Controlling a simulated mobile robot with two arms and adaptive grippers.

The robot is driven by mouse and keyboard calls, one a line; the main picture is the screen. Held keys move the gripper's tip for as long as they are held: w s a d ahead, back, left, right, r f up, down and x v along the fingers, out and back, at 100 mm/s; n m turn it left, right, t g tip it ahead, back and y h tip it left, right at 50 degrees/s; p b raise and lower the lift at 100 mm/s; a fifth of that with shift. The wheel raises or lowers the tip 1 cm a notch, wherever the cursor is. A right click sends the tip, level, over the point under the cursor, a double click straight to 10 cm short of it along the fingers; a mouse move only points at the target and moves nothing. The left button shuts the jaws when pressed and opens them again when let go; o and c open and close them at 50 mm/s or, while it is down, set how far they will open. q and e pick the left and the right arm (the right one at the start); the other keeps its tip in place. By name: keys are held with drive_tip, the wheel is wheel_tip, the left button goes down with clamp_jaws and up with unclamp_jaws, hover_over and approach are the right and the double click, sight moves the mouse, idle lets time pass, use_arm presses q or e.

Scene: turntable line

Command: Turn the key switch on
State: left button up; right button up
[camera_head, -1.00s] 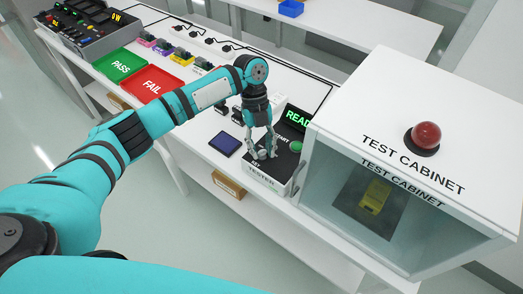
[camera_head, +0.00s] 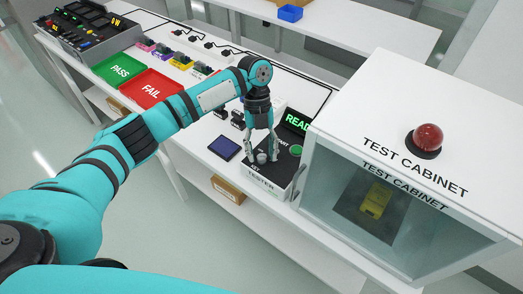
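The tester (camera_head: 262,186) is a dark box with a white front on the white bench, with a green-lit screen (camera_head: 297,121) that reads "READ" as far as it shows. Its key switch (camera_head: 262,157) is a small grey knob above the "KEY" label. My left gripper (camera_head: 262,158) points down over the tester with its two fingers on either side of the knob. Whether the fingers touch the knob is too small to tell. A green button (camera_head: 295,150) sits to the right of the gripper. My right gripper is not in view.
The test cabinet (camera_head: 420,120), with a red dome (camera_head: 427,138) on top, stands close to the right of the tester. A dark blue pad (camera_head: 224,148) lies left of it. Green PASS (camera_head: 119,68) and red FAIL (camera_head: 151,87) trays lie farther left.

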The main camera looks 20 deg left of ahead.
use_arm(q)
drive_tip(key=shift+o, duration=0.3)
drive_tip(key=v, duration=1.2)
drive_tip(key=shift+f, duration=0.1)
